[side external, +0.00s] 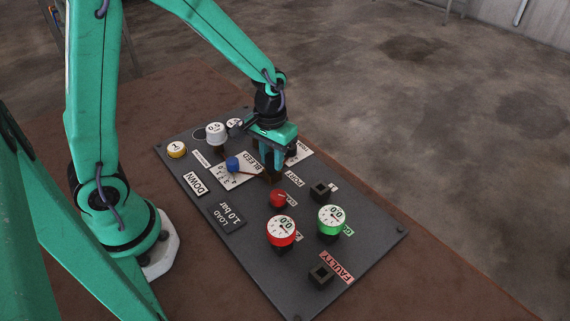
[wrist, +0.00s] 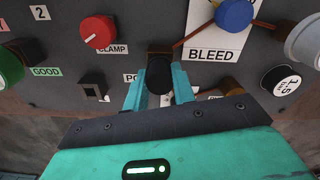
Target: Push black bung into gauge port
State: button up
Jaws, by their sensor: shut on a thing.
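The black bung (wrist: 159,76) is between the two teal fingers of my gripper (wrist: 160,88) in the wrist view, and the fingers are shut on it. The gauge port (wrist: 159,48) is a dark brownish block just beyond the bung, beside a partly covered "PO…" label. The bung overlaps the port in this view, so I cannot tell how far it is in, if at all. In the side view my gripper (side external: 273,163) points down over the port (side external: 272,178), close to the panel, and the bung is hidden there.
The dark panel (side external: 212,232) lies on a brown surface. Near the port are a blue bleed knob (side external: 233,163) and a red clamp knob (side external: 278,198). A red gauge (side external: 281,231), a green gauge (side external: 331,219) and a white gauge (side external: 215,133) stand up from the panel.

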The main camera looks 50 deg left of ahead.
aim_at(271, 156)
jog(key=o, duration=1)
jog(key=shift+o, duration=0.2)
jog(key=shift+r, duration=2.45)
jog(key=shift+r, duration=0.1)
notch_tip(271, 156, up, 8)
